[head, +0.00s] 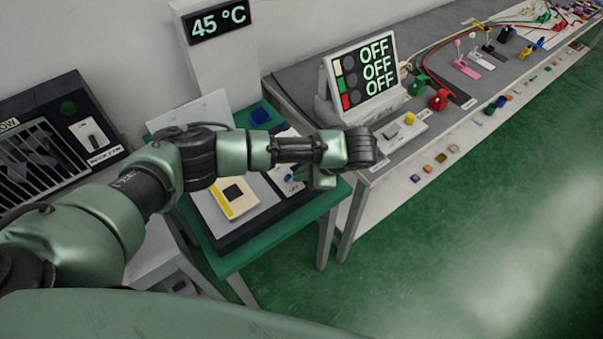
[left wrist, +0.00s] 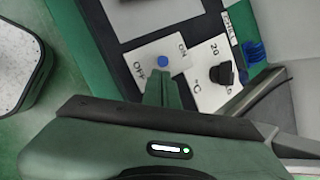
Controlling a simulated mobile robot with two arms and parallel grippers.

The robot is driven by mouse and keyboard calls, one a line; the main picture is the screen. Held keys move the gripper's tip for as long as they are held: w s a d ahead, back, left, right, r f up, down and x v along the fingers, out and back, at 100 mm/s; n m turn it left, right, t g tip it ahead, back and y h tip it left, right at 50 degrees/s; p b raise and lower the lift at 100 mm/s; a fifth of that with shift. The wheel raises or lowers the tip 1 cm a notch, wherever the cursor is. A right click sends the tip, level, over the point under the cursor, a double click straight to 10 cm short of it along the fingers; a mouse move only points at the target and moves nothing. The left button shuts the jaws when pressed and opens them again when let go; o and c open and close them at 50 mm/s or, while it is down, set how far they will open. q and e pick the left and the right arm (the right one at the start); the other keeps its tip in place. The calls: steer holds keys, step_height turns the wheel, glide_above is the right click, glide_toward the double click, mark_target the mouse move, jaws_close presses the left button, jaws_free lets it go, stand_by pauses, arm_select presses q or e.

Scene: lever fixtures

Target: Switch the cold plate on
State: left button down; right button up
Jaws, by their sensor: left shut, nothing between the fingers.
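The cold plate (head: 233,236) is a dark unit with a light metal top, on a green table; a yellow-edged block (head: 236,197) lies on it. Its switch has a blue-tipped lever (head: 288,177), partly hidden by my left arm in the head view. In the left wrist view the blue tip (left wrist: 163,61) sits between the OFF and ON marks; I cannot tell which way it leans. My left gripper (head: 322,180) is shut and empty above the unit's right edge. Its fingertips (left wrist: 160,83) show just short of the blue tip. A display (head: 218,21) reads 45 °C.
At right, a grey bench (head: 440,125) holds an OFF panel (head: 365,72) and several levers. Green floor is clear in front.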

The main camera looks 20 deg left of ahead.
arm_select(q)
steer(key=shift+a+r+p, duration=0.1)
steer(key=shift+r+p, duration=0.05)
steer(key=shift+p, duration=0.15)
steer(key=shift+w+a+r+g+h+p, duration=0.15)
steer(key=shift+w+a+g+h+p, duration=0.1)
steer(key=shift+g+h+p, duration=0.35)
steer(key=shift+w+a+r+h+p, duration=0.1)
steer(key=shift+r+h+p, duration=0.05)
steer(key=shift+h+p, duration=0.25)
steer(key=shift+w+a+r+g+h+p, duration=0.15)
steer(key=shift+a+g+h+p, duration=0.1)
steer(key=shift+g+h+p, duration=0.2)
steer(key=shift+w+a+m+g+h, duration=0.35)
steer(key=shift+g+h, duration=0.2)
steer(key=shift+h, duration=0.2)
steer(key=shift+w+a+g+h, duration=0.3)
steer(key=shift+a+g+h, duration=0.15)
steer(key=shift+g+h, duration=0.3)
steer(key=shift+w+a+b, duration=0.1)
steer(key=shift+b, duration=0.2)
steer(key=shift+r, duration=0.2)
